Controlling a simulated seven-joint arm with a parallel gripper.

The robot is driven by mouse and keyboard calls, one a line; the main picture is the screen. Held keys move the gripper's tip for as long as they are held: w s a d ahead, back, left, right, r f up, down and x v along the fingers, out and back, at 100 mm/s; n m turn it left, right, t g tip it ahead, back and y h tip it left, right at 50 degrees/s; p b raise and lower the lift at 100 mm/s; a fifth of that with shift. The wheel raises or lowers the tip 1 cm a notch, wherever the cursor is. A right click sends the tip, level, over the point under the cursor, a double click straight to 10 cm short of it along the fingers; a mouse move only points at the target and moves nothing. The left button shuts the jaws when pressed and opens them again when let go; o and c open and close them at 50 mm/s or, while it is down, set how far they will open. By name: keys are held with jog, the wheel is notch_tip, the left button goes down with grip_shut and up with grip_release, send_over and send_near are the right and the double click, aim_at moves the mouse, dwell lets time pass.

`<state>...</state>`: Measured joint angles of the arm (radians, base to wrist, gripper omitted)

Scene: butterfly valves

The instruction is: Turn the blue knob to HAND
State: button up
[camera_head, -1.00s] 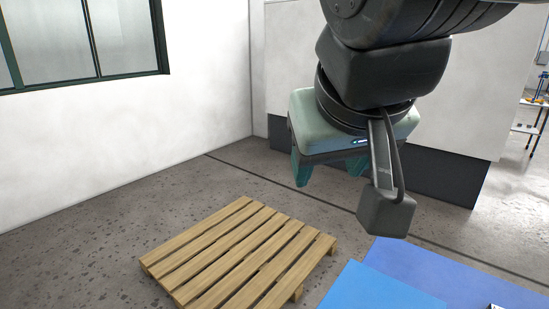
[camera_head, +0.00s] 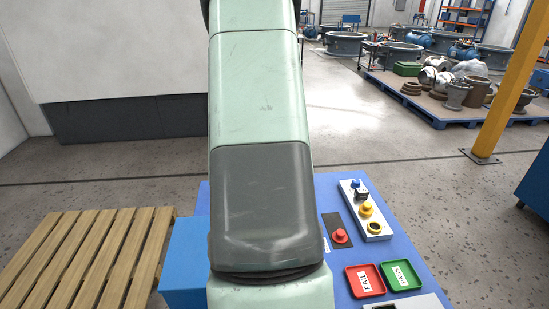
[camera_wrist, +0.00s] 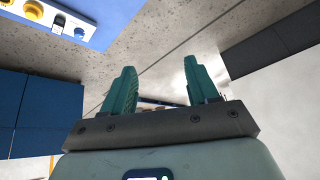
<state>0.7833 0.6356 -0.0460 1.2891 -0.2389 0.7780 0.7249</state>
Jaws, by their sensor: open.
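The blue knob (camera_head: 356,184) is at the far end of a pale control panel (camera_head: 388,236) on the blue table, right of my arm in the head view. Its pointer direction is too small to read. In the wrist view the knob (camera_wrist: 79,32) shows small at the upper left, on the same panel. My gripper (camera_wrist: 160,82) shows in the wrist view with its two teal fingers apart and nothing between them. It is away from the panel and touches nothing that I can see. In the head view the gripper is hidden and my arm covers the middle.
The panel also carries a yellow knob (camera_head: 365,208). A red button (camera_head: 339,236) sits left of it. A red FAIL tray (camera_head: 366,282) and a green PASS tray (camera_head: 401,275) lie nearer. A wooden pallet (camera_head: 85,250) is at left, a yellow post (camera_head: 510,85) at right.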

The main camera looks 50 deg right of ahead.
jog(key=s+d+f+m+g, duration=0.2)
jog(key=s+d+f+m, duration=0.1)
jog(key=s+d+f, duration=0.75)
jog(key=m+g+y, duration=0.1)
jog(key=m+g, duration=0.1)
jog(key=m, duration=0.1)
send_near(356, 181)
jog(key=shift+m, duration=0.3)
jog(key=x, duration=0.8)
jog(key=shift+s+d+f, duration=0.1)
jog(key=shift+d+f, duration=0.1)
jog(key=shift+f, duration=0.1)
jog(key=c, duration=1)
jog(key=shift+c, duration=0.2)
